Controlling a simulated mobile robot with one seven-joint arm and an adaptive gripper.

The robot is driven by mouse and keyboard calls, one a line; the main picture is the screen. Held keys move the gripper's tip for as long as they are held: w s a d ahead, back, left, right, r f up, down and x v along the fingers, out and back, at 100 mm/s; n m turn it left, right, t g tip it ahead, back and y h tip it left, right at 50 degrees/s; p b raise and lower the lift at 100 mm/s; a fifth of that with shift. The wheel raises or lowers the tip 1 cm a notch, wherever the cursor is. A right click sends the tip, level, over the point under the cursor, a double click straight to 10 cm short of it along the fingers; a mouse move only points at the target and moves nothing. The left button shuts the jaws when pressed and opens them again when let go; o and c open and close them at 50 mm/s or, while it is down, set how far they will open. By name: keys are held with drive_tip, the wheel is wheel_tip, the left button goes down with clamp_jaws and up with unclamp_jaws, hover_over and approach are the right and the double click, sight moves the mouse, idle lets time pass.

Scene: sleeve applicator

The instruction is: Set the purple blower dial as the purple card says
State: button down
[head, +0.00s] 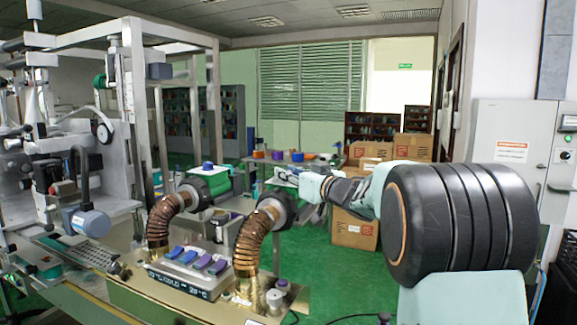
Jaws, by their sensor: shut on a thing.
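My gripper (284,176) is at the left end of my arm, beyond and just above the right black blower nozzle (278,206). It is small in the picture; its fingers look closed, and what they hold is too small to make out. A control box (180,279) stands between two bronze ribbed ducts. It has blue caps (176,252) and purple caps (217,267) on top and a lit display on its front, partly readable as "COLD" and "20°C". I cannot make out a purple dial or a purple card with certainty.
The left bronze duct (160,222) and right bronze duct (251,240) rise from the machine bench (135,297). A metal frame machine (135,110) fills the left. Cardboard boxes (354,230) and a far table stand behind. Green floor (345,282) is clear on the right.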

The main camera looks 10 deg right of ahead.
drive_tip(key=shift+d+r+n+g+y+p, duration=0.15)
drive_tip(key=shift+n+g+y+p, duration=0.75)
drive_tip(key=shift+p, duration=1.2)
drive_tip(key=shift+a+r+n+g+y+p, duration=0.1)
drive_tip(key=shift+n+g+y+p, duration=0.3)
drive_tip(key=shift+n+y+p, duration=1.15)
drive_tip(key=g+y+p, duration=0.1)
drive_tip(key=p, duration=0.2)
drive_tip(key=n+g+y+p, duration=0.1)
drive_tip(key=g+p, duration=0.1)
drive_tip(key=p, duration=0.1)
drive_tip(key=shift+f+y+p, duration=0.25)
drive_tip(key=shift+p, duration=0.05)
drive_tip(key=shift+n+g, duration=0.45)
drive_tip(key=shift+g, duration=0.15)
drive_tip(key=c, duration=1.6)
unclamp_jaws()
drive_tip(key=v, duration=1.2)
drive_tip(key=shift+f, duration=0.25)
